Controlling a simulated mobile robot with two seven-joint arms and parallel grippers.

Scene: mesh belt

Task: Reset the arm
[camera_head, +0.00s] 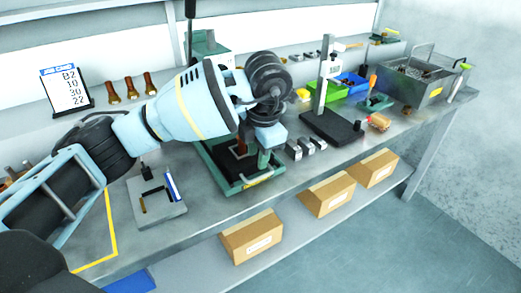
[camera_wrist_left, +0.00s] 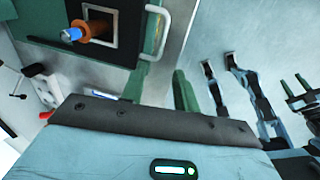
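My left arm (camera_head: 190,105) reaches in from the left over the workbench. Its wrist bends down, and my left gripper (camera_head: 264,157) hangs above the green-framed fixture (camera_head: 215,178). In the left wrist view the gripper's two green fingers (camera_wrist_left: 161,72) stand apart with nothing between them. The same fixture shows there at the upper left, with a dark plate (camera_wrist_left: 122,18) and an orange and blue peg (camera_wrist_left: 85,31) on it. My wrist hides part of the fixture in the head view. My right gripper is in neither view.
Metal blocks (camera_head: 305,148) lie right of the fixture. Beyond are a black-based stand (camera_head: 332,127), green (camera_head: 328,91) and blue (camera_head: 352,84) bins, and a wire basket (camera_head: 425,80). A grey plate (camera_head: 155,204) lies nearer left. Cardboard boxes (camera_head: 252,236) sit on the lower shelf.

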